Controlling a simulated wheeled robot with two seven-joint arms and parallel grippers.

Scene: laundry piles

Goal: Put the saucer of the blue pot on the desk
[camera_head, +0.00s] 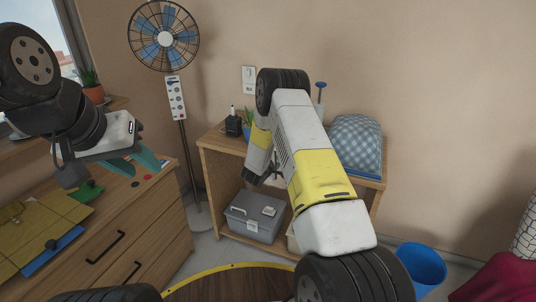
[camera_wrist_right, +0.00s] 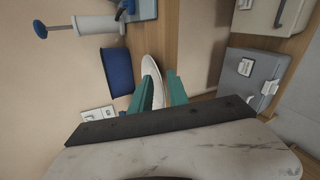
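A white saucer (camera_wrist_right: 158,86) shows nearly edge-on in the right wrist view, beside the shelf top. The blue pot (camera_wrist_right: 118,72) is just left of it, with a gap between them in the picture. My right gripper (camera_wrist_right: 163,82) has its teal fingers on either side of the saucer; whether they press on it is unclear. My left gripper (camera_head: 135,167) is open and empty above the wooden drawer desk (camera_head: 158,208).
The shelf unit (camera_head: 212,142) also bears a dark bottle (camera_head: 233,125) and a checked cushion (camera_head: 356,143). A grey toolbox (camera_head: 254,215) stands inside it. Folders (camera_head: 40,225) lie on the desk. A standing fan (camera_head: 165,38) and a blue bin (camera_head: 420,267) flank the shelf.

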